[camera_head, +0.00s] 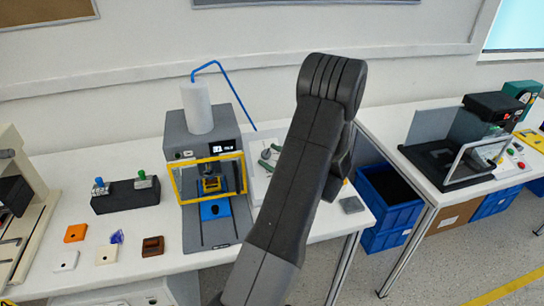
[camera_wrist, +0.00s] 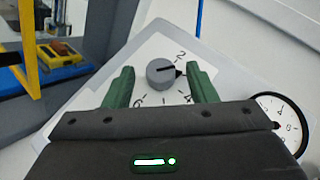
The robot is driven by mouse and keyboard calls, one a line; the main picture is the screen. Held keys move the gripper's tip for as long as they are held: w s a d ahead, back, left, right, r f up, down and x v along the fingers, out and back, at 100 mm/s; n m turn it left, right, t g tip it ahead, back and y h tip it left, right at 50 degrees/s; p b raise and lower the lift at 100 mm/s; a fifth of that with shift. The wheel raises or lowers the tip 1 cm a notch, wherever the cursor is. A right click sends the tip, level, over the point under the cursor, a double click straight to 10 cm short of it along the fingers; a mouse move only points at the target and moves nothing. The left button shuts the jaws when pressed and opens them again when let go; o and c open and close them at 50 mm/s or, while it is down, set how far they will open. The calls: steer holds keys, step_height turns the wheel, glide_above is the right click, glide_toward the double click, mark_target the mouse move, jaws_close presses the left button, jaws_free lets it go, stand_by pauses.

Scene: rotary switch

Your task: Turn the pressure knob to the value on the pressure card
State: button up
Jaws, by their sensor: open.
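The grey round pressure knob (camera_wrist: 160,73) sits on a white dial panel (camera_wrist: 92,92) in the wrist view. Its dark pointer aims right, between the printed 2 and 4; a 6 shows at lower left. My gripper (camera_wrist: 160,68) is open, with one green finger on each side of the knob and a visible gap to it. In the head view my dark arm covers much of the panel (camera_head: 259,184), and green fingertips show at its left edge. I cannot make out a pressure card in either view.
A round white gauge (camera_wrist: 284,118) is right of the knob, partly behind my gripper body. A yellow-framed machine (camera_head: 210,178) with a blue hose stands left of the panel. A black box with two knobs (camera_head: 126,195) and small blocks lie farther left.

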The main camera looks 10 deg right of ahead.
steer(key=c, duration=1)
steer(key=shift+f+m+t+h+b, duration=0.35)
steer(key=shift+m+h+b, duration=0.2)
steer(key=shift+b, duration=0.55)
steer(key=shift+s+a+r+m+t+h+b, duration=0.1)
steer(key=shift+r+m+t+h+b, duration=0.15)
steer(key=shift+m+t+b, duration=0.25)
steer(key=o, duration=1)
steer(key=b+v, duration=0.2)
steer(key=v, duration=1.1)
steer(key=shift+s+d, duration=0.25)
steer(key=shift+s, duration=0.1)
steer(key=shift+r, duration=0.15)
